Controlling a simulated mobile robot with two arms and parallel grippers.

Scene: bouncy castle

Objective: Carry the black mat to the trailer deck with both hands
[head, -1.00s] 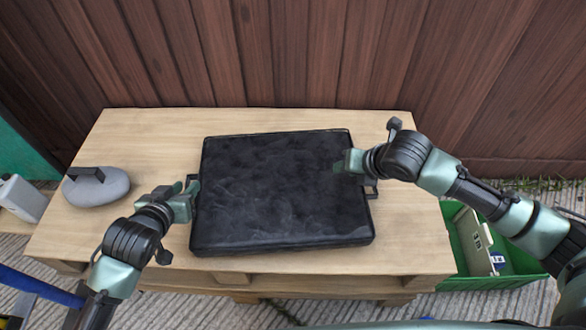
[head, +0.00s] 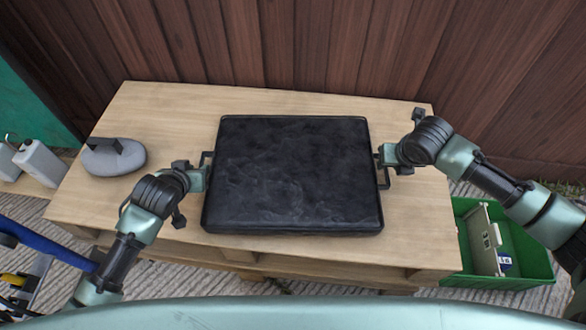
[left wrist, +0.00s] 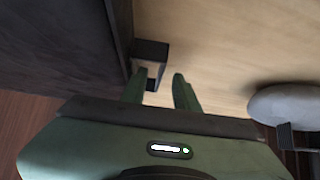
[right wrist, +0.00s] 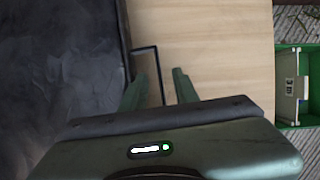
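The black mat (head: 295,175) lies flat on the wooden table, with a thin dark handle on each short side. My left gripper (head: 197,179) is at the left handle (head: 207,157). In the left wrist view its fingers (left wrist: 160,90) are apart, with the dark handle (left wrist: 150,53) just ahead, close to the left finger. My right gripper (head: 385,155) is at the right handle (head: 384,180). In the right wrist view its fingers (right wrist: 158,90) are apart, with the handle bar (right wrist: 156,62) running between them. I cannot tell whether any finger touches a handle. The trailer deck is not identifiable.
A grey rounded weight (head: 112,158) with a dark handle sits on the table's left end. A green crate (head: 535,268) with items stands at the right. A brown plank fence (head: 330,50) closes off the back.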

